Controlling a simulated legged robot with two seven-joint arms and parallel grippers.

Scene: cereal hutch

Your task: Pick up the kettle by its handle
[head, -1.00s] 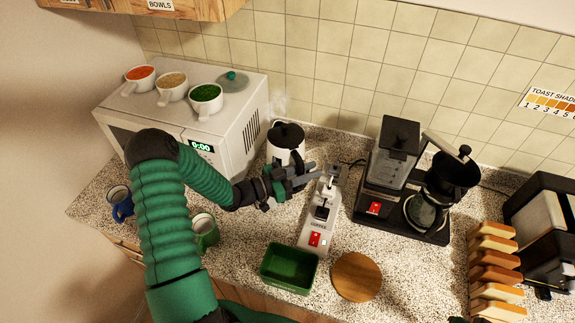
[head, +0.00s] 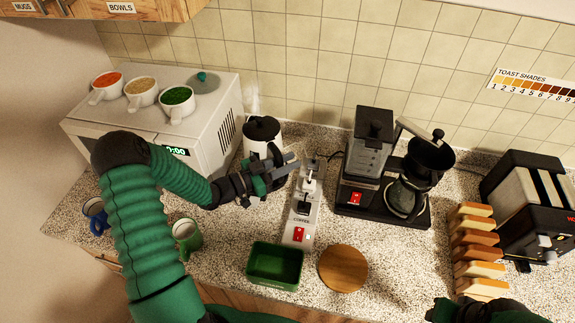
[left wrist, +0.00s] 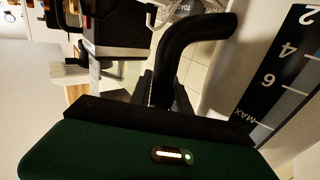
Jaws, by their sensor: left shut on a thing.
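The kettle (head: 263,131), white with a black lid, stands on the counter between the microwave and the white power strip, with faint steam above it. My left gripper (head: 281,172) is at its near side and covers its lower part. In the left wrist view the kettle's black curved handle (left wrist: 193,38) runs down between the jaws, and its dark level gauge (left wrist: 285,75) shows at the right. The left gripper is shut on the handle. Part of my right gripper (head: 472,311) shows at the bottom right edge; its jaws cannot be made out.
The microwave (head: 205,128) with several cups on top is left of the kettle. The power strip (head: 304,205) and coffee maker (head: 373,160) are to its right. A green tray (head: 275,282), round wooden board (head: 343,268), toast slices (head: 475,250) and mugs stand nearer.

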